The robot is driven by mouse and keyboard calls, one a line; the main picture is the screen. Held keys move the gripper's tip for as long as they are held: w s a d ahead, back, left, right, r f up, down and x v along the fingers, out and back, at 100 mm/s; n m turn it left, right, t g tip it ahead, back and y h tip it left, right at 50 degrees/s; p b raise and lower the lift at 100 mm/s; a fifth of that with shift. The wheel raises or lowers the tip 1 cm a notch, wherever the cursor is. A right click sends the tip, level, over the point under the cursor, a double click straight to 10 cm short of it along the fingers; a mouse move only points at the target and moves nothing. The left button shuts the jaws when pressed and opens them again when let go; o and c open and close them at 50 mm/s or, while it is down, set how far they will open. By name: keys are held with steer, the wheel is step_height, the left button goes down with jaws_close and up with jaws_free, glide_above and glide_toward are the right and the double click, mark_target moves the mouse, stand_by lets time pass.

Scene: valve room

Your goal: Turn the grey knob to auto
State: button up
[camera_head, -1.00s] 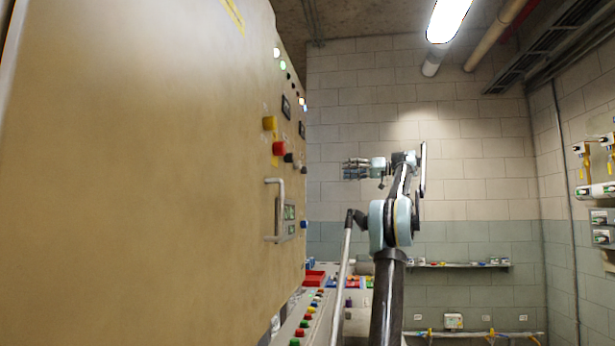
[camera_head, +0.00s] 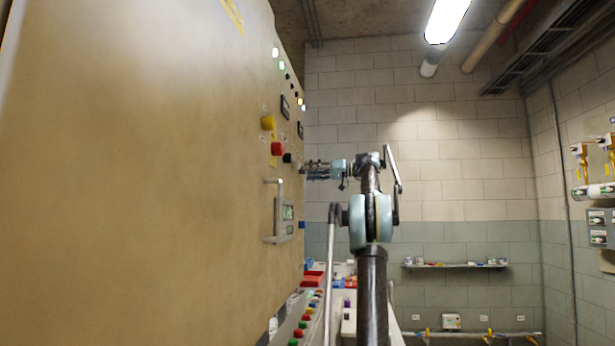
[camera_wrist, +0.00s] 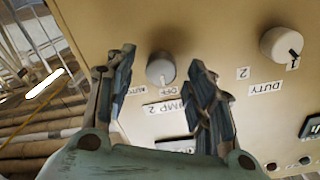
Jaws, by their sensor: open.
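A round grey knob (camera_wrist: 160,69) is on the beige panel in the wrist view, above a label that seems to read OFF and a larger PUMP 2 label (camera_wrist: 165,107). A small label left of it, partly behind a finger, seems to read AUTO. My gripper (camera_wrist: 162,58) is open, with one finger on each side of the knob in the picture. I cannot tell whether the fingers touch it. In the head view my gripper (camera_head: 308,170) is close to the panel face, and this knob cannot be made out.
A paler knob (camera_wrist: 281,45) marked DUTY, with positions 1 and 2, is to the right. The beige cabinet (camera_head: 130,180) fills the left of the head view. Its handle (camera_head: 279,210) juts out below my gripper. A button console (camera_head: 305,325) stands low ahead.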

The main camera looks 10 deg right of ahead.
steer(key=shift+x, duration=0.95)
steer(key=c, duration=1.1)
steer(key=shift+m, duration=4.3)
